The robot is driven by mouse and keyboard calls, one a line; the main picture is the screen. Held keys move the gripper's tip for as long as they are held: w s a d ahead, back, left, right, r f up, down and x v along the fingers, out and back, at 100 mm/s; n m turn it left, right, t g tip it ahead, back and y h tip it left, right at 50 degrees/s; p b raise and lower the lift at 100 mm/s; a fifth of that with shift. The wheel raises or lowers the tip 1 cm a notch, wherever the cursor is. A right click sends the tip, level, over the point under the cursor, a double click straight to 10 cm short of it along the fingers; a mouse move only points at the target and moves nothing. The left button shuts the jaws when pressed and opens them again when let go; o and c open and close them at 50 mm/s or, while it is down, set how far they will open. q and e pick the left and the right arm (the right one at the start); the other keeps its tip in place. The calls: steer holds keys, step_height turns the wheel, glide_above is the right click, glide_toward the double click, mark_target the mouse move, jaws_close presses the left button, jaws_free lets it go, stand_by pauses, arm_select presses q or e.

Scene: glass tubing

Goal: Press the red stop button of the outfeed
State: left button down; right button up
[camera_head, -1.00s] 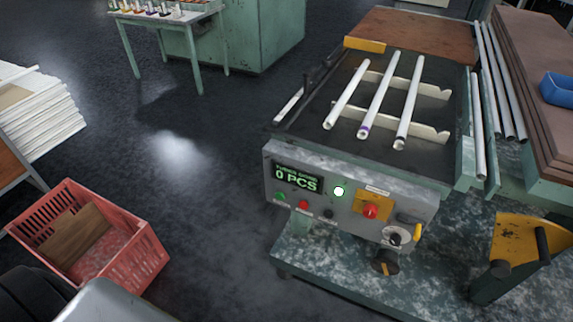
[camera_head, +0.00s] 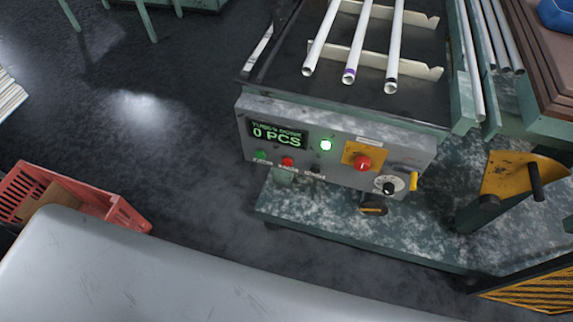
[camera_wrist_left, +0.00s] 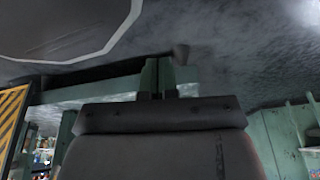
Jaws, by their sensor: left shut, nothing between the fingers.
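The outfeed's grey control panel (camera_head: 225,130) faces me in the head view, its display reading 0 PCS. A small red button (camera_head: 287,161) sits in the lower row between a green button (camera_head: 261,155) and a black one (camera_head: 316,169). The small labels are unreadable. My left gripper (camera_wrist_left: 158,72) shows in the left wrist view, shut and empty, apart from the panel. Neither gripper shows in the head view.
Several white tubes (camera_head: 355,45) lie on supports above the panel. A black knob (camera_head: 388,188) and a yellow lever (camera_head: 413,181) are at its right end. A red crate (camera_head: 115,215) stands on the floor at left. Dark floor left of the machine is clear.

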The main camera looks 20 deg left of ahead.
arm_select(q)
steer(key=w+d+r+t+h+b, duration=0.15)
steer(key=w+t+b, duration=0.3)
steer(key=w, duration=0.75)
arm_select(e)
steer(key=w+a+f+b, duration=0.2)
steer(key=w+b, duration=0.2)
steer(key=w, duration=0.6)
arm_select(q)
steer(key=n+t+h+b, duration=0.2)
steer(key=t+h+b, duration=0.55)
steer(key=t, duration=0.95)
glide_toward(288, 161)
steer(key=s+d+r, duration=0.1)
steer(key=s+r, duration=0.5)
steer(key=shift+s+d+f+y+b, duration=0.1)
steer(key=shift+s+f+y+b, duration=0.05)
steer(key=shift+y+b, duration=0.2)
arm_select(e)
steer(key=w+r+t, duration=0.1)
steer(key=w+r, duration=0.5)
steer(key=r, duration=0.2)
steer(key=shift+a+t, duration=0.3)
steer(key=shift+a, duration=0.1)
